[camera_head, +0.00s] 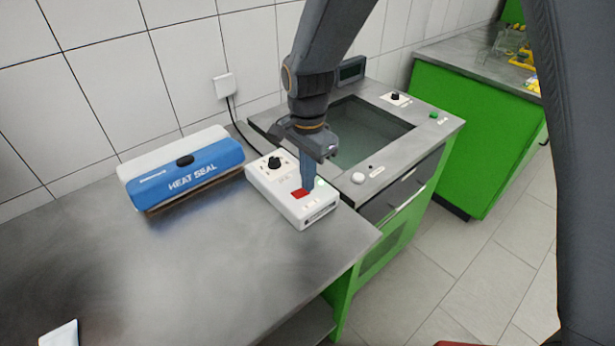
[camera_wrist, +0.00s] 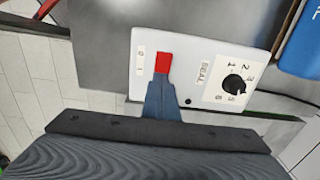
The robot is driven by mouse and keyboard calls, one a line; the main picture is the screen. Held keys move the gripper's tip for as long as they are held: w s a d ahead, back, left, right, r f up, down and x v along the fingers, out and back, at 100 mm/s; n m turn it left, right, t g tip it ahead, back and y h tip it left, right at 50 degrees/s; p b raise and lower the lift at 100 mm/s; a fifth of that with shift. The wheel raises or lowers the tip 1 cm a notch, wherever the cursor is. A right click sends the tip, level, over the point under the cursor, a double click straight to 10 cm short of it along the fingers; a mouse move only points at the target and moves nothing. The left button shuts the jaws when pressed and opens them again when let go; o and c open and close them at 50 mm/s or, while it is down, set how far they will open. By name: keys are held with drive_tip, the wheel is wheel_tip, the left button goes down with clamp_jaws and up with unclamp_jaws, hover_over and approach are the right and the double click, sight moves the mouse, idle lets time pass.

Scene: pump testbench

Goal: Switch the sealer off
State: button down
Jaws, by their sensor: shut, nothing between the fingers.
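The sealer's white control box (camera_head: 275,199) lies on the grey bench, with a black dial (camera_head: 275,163) and a red rocker switch (camera_head: 299,194). In the wrist view the box (camera_wrist: 198,50) shows the red switch (camera_wrist: 162,62), a 0/1 label beside it, the word SEAL and the numbered dial (camera_wrist: 234,84). My gripper (camera_head: 307,187) is shut and empty, pointing down at the switch. In the wrist view its fingertips (camera_wrist: 161,78) overlap the switch's near edge; whether they touch it I cannot tell. The blue and white HEAT SEAL unit (camera_head: 184,168) stands left of the box.
A green cabinet with a sunken basin (camera_head: 366,132), a white knob (camera_head: 358,178) and dials stands right of the box. A black cable (camera_head: 237,118) runs from a wall socket (camera_head: 224,85) behind it. The bench front (camera_head: 180,290) is mostly clear.

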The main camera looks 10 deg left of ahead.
drive_tip(key=shift+s+a+r+p, duration=0.35)
drive_tip(key=shift+s+a+p, duration=0.1)
drive_tip(key=shift+s+p, duration=0.2)
drive_tip(key=shift+w, duration=0.1)
drive_tip(key=shift+r+p, duration=0.45)
drive_tip(key=shift+r, duration=0.1)
wheel_tip(320, 180, up, 13)
drive_tip(key=w+d, duration=0.2)
drive_tip(key=shift+f+b, duration=0.2)
drive_tip(key=shift+b, duration=0.15)
